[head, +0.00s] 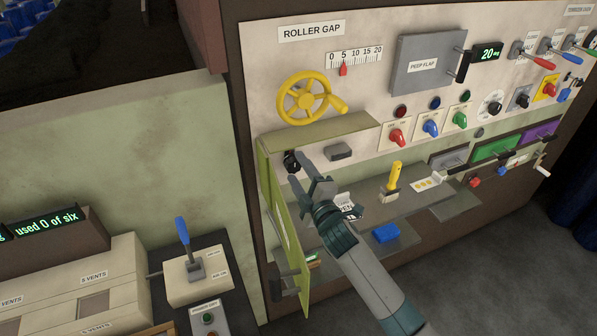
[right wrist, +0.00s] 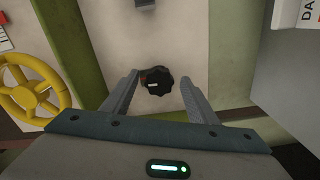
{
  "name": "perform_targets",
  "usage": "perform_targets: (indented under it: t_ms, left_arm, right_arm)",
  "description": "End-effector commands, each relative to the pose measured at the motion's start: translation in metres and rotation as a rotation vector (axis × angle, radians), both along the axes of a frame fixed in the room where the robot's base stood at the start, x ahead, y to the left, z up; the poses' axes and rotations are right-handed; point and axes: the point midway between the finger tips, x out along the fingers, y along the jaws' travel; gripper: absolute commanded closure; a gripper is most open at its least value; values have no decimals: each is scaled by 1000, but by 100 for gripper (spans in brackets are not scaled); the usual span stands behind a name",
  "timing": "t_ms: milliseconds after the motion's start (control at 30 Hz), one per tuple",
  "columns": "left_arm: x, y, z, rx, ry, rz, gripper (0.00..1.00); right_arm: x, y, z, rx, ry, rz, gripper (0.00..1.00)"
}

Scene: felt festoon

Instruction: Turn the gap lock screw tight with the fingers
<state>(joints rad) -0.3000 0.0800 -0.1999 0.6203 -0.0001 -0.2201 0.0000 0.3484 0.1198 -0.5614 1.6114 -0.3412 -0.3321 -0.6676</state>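The gap lock screw is a black lobed knob (head: 291,161) on the pale panel, under a green ledge and below the yellow handwheel (head: 304,98). In the right wrist view the knob (right wrist: 157,82) sits near the middle, between the two finger ends. My right gripper (head: 304,170) is open in front of the knob, its fingers pointing at it. A gap shows between the knob and each finger, so they look apart. My left gripper is not in view.
A green open door (head: 283,230) stands just left of my right gripper, and a ledge (head: 330,138) juts out above it. A grey block (head: 339,152) is right of the knob.

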Motion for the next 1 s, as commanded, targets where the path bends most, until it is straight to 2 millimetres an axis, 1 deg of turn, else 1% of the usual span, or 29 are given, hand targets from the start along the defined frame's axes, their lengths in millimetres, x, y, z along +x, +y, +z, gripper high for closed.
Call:
perform_targets:
  t_ms: [267, 467, 667, 1000]
  left_arm:
    - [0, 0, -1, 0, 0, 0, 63]
    - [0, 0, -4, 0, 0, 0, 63]
    - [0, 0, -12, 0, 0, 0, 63]
    - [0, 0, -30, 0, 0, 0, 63]
  right_arm:
    - [-1, 0, 0, 0, -2, 1, 47]
    - [-12, -5, -1, 0, 0, 0, 47]
    - [-36, -15, -2, 0, -1, 1, 47]
    - [-95, -40, -4, -1, -1, 1, 47]
